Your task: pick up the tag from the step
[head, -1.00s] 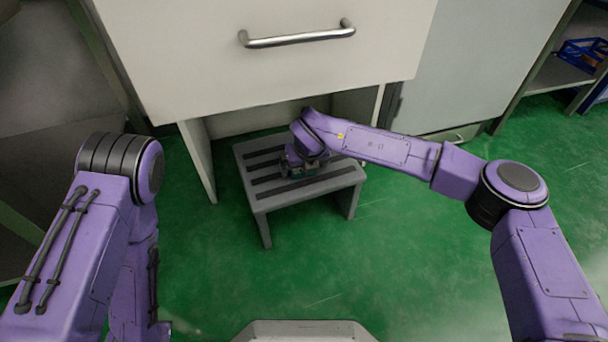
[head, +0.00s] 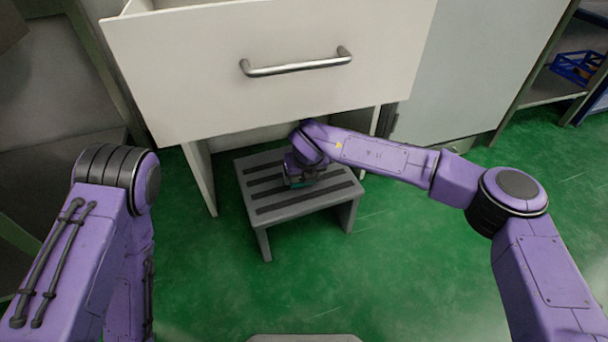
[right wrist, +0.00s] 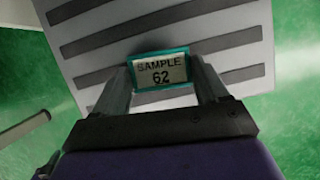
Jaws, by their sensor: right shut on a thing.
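I cannot tell whether the tag touches the step. My left gripper is out of view.
A large pale drawer front (head: 200,80) with a metal handle (head: 297,66) overhangs the back of the step. A shelf with a blue crate (head: 577,68) stands at far right. The green floor (head: 400,270) in front is clear.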

